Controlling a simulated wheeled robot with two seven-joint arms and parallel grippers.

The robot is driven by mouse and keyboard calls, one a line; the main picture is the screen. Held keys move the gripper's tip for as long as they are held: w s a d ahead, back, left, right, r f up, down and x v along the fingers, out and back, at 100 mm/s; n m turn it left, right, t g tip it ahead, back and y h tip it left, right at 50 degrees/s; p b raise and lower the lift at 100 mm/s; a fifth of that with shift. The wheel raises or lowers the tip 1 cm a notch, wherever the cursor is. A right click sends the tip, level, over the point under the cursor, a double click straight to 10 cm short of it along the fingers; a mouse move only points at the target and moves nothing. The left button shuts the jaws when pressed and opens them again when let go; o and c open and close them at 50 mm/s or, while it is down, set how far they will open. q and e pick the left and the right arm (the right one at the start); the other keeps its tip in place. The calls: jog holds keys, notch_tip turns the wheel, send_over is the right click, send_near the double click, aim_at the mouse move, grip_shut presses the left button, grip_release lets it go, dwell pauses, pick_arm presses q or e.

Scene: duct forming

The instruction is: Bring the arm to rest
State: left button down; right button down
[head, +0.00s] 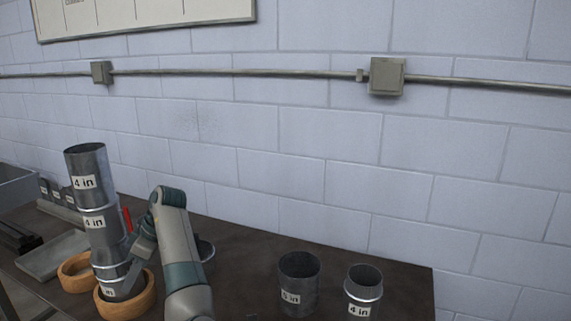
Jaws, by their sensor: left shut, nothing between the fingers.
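A tall stack of grey metal duct pieces (97,222) with "4 in" labels leans slightly in a wooden ring (128,304) at the left of the table. My left arm comes up from the bottom and bends over at the top. My left gripper (122,285) points down and left beside the lowest duct piece, in front of part of it. It is shut with nothing held. Whether it touches the stack I cannot tell. My right gripper is not in view.
A second wooden ring (76,272) lies left of the stack. Two upright duct pieces, a "5 in" (299,284) and a "4 in" (363,292), stand at the right of the dark table (240,272). A grey tray (52,256) lies at the left. A block wall stands behind.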

pick_arm(q)
jog(key=s+a+f+m+t, duration=0.2)
jog(key=s+f+m, duration=0.2)
jog(key=s+f, duration=0.6)
jog(key=s+a+f+m+t, duration=0.15)
jog(key=s+f+m, duration=0.45)
jog(key=f, duration=0.6)
jog(key=s+d+f+m+t+h, duration=0.1)
jog(key=s+d+f+m+h, duration=0.15)
jog(key=s+d+m, duration=0.65)
jog(key=s+d+f+m+t+h, duration=0.15)
jog(key=s+d+h, duration=0.25)
jog(key=s+d, duration=1.05)
jog(key=s+a+f+g+b, duration=0.1)
jog(key=s+a+f, duration=0.1)
jog(key=f, duration=1.2)
jog(key=s+a+f, duration=0.2)
jog(key=s+f, duration=0.1)
jog(key=f, duration=1.2)
jog(key=s+a+f+g+b, duration=0.1)
jog(key=s+a+f, duration=0.1)
jog(key=s+f, duration=1.6)
jog(key=shift+a+f+m+g+b, duration=0.3)
jog(key=shift+a+f+m+b, duration=0.05)
jog(key=shift+f+m, duration=0.15)
jog(key=shift+y, duration=0.25)
